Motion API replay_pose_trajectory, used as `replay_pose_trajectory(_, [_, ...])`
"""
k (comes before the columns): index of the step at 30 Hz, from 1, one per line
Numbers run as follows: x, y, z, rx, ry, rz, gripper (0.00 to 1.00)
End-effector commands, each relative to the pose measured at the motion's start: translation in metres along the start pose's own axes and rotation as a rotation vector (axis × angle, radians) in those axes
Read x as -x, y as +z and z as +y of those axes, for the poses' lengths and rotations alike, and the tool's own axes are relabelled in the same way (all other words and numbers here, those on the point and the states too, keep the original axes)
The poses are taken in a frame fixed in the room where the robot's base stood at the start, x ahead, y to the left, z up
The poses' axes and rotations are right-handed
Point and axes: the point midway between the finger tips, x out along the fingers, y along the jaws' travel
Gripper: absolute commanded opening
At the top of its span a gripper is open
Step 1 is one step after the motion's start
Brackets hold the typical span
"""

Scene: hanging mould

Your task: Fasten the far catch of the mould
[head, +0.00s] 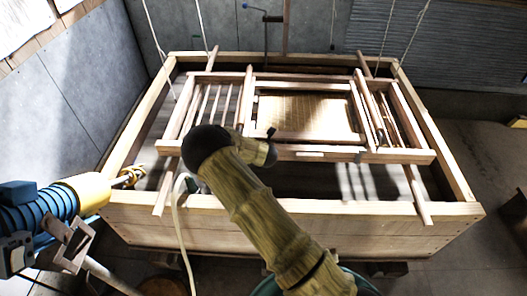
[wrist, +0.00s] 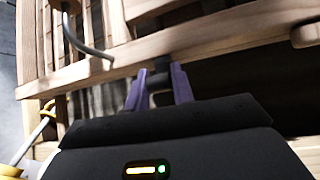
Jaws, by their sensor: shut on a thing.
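The mould (head: 395,155) is a pale wooden frame with a slatted screen in its middle, hung on cords over a wooden vat. In the wrist view its rail (wrist: 215,35) crosses at a slant. My gripper (wrist: 159,86) has its two purple fingers up against this rail, shut on a small dark piece (wrist: 160,91), which looks like a catch. Whether it is the far catch I cannot tell. A grey bent rod (wrist: 85,38) crosses the slats in the wrist view.
The vat (head: 160,213) surrounds the mould with thick walls, and its inside is dark. Two long poles (head: 417,195) run under the mould. Several cords (head: 387,28) hang from above. A blue ribbed tube with a yellow collar (head: 82,190) stands at left.

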Motion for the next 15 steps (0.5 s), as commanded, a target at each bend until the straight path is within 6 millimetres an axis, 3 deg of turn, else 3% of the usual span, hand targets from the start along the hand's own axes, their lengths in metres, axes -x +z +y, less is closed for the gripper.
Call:
replay_pose_trajectory(10, [-0.0002,0.0006,0.0042,0.000,0.009,-0.001,0.00])
replay_pose_trajectory(11, [-0.0002,0.0006,0.0042,0.000,0.009,-0.001,0.30])
replay_pose_trajectory(13, [-0.0002,0.0006,0.0032,-0.001,0.007,-0.001,0.43])
replay_pose_trajectory(15, [-0.0002,0.0005,0.0022,-0.001,0.005,-0.001,0.43])
